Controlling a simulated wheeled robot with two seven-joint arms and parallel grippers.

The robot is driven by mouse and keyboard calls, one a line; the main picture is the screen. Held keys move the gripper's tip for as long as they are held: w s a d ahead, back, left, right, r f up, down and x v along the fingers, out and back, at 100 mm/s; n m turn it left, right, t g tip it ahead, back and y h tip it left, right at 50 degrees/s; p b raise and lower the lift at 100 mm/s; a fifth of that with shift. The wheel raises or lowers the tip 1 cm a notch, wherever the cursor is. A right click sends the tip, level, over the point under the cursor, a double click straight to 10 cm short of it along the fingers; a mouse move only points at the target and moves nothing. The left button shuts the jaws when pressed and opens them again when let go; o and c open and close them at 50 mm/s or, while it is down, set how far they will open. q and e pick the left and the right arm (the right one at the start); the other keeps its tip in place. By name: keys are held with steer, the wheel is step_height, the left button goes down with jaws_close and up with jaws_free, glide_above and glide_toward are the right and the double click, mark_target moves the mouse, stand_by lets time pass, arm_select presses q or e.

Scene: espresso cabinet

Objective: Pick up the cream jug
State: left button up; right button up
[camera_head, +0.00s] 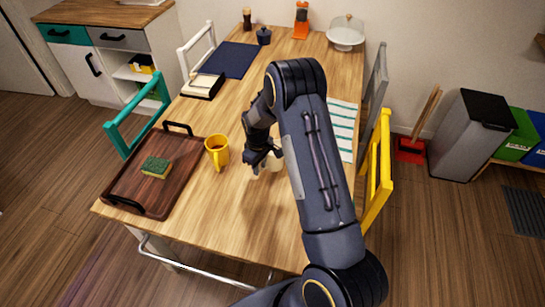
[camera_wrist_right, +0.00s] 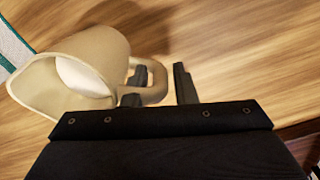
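The cream jug (camera_wrist_right: 85,68) is beige with white inside, and its mouth faces the lower left in the right wrist view. In the head view the jug (camera_head: 275,163) is largely hidden behind my right gripper (camera_head: 260,158), over the near part of the table. In the right wrist view my right gripper (camera_wrist_right: 162,84) is open around the jug's handle (camera_wrist_right: 158,82). One finger appears to be in the handle loop and the other is outside, with a gap to the handle. My left gripper is not in view.
A yellow mug (camera_head: 217,150) stands just left of the gripper. A dark wooden tray (camera_head: 128,188) with a green sponge (camera_head: 156,167) lies further left. A striped cloth (camera_head: 343,125) lies right of my arm. Teal (camera_head: 121,138) and yellow (camera_head: 378,170) chairs flank the table.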

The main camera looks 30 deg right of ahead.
steer(key=shift+f, duration=0.15)
jaws_close()
steer(key=shift+r, duration=0.25)
